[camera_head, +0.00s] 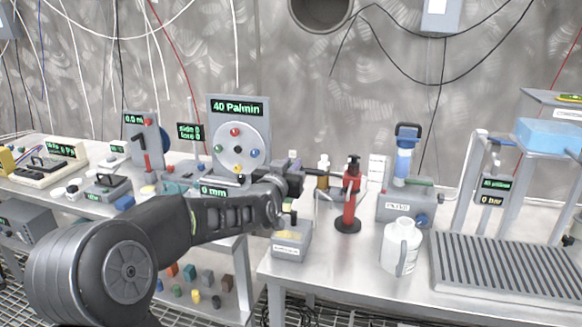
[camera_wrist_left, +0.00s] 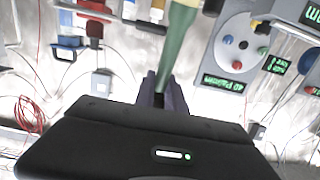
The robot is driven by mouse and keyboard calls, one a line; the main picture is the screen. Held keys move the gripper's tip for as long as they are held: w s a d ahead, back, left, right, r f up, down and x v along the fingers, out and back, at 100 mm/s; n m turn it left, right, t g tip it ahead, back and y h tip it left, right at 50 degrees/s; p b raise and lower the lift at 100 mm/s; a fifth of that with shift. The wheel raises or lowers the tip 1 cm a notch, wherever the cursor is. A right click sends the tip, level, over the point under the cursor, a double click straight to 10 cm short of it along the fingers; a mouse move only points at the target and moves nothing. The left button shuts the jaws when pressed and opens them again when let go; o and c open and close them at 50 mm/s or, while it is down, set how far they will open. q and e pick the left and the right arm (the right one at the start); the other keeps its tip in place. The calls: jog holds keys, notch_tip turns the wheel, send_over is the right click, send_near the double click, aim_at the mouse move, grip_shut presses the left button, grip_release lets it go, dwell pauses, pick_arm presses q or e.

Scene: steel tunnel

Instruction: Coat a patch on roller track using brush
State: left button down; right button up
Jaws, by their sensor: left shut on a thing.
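My left gripper (camera_head: 292,182) reaches in over the front table from the left. In the left wrist view its fingers (camera_wrist_left: 162,92) are closed around a green handle, which looks like the brush (camera_wrist_left: 178,45). The brush's far end runs out of the top of that view, so its bristles are not clear. In the head view the brush is mostly hidden by the gripper. A grey box with yellowish contents (camera_head: 290,248) stands just below the gripper. A ribbed dark grey panel (camera_head: 505,265), which seems to be the roller track, lies at the right. My right gripper does not show.
A red stand (camera_head: 349,200), a white jug (camera_head: 402,246) and a grey device with a blue cylinder (camera_head: 404,200) stand between the gripper and the ribbed panel. A metal frame (camera_head: 470,170) rises behind the panel. A dial panel (camera_head: 237,140) stands behind my arm.

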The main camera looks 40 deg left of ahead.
pick_arm(q)
jog(key=shift+r, duration=0.1)
jog(key=shift+r+p, duration=0.75)
jog(key=shift+r, duration=0.65)
